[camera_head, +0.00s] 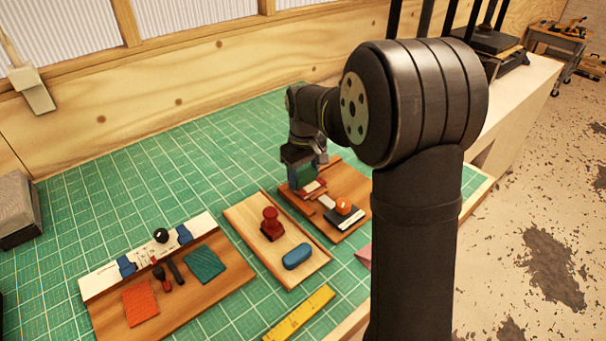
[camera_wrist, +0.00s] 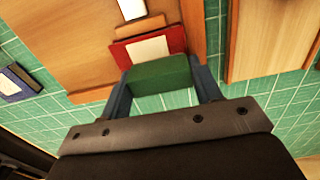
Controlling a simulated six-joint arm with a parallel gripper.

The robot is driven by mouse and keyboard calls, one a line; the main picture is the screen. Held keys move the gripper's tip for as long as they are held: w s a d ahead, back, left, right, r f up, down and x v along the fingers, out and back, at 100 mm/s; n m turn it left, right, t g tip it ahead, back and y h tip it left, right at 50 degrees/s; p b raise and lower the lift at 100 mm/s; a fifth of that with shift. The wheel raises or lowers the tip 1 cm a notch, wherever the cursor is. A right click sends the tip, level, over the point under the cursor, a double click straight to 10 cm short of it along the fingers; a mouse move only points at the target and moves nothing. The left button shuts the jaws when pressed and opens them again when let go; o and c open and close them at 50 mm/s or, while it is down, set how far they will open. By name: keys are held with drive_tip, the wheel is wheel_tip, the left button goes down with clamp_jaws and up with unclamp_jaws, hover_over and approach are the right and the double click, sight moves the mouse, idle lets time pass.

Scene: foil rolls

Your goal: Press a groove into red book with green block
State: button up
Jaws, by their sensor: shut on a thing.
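My gripper (camera_head: 303,165) is over the left edge of the rear wooden board. It is shut on the green block (camera_wrist: 160,74), which sits between its two blue-grey fingers in the wrist view. In the head view the block (camera_head: 304,174) is partly hidden by the fingers. The red book (camera_head: 316,186) with a pale label lies on the board beside the block. In the wrist view the red book (camera_wrist: 176,38) is just beyond the block, and the block overlaps its near edge. I cannot tell whether they touch.
The rear board (camera_head: 355,183) also bears a small pale block (camera_head: 327,202) and a dark book (camera_head: 344,219) with an orange knob. A middle board (camera_head: 244,211) holds a red stamp (camera_head: 271,223) and a blue case (camera_head: 297,256). Green mat is clear at the back left.

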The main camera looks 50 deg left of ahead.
drive_tip(key=shift+w, duration=0.25)
drive_tip(key=shift+w, duration=0.2)
drive_tip(key=shift+w, duration=0.75)
drive_tip(key=shift+s, duration=0.15)
idle(0.3)
drive_tip(key=shift+s, duration=0.25)
drive_tip(key=shift+s, duration=1.3)
idle(0.5)
drive_tip(key=shift+r, duration=3.55)
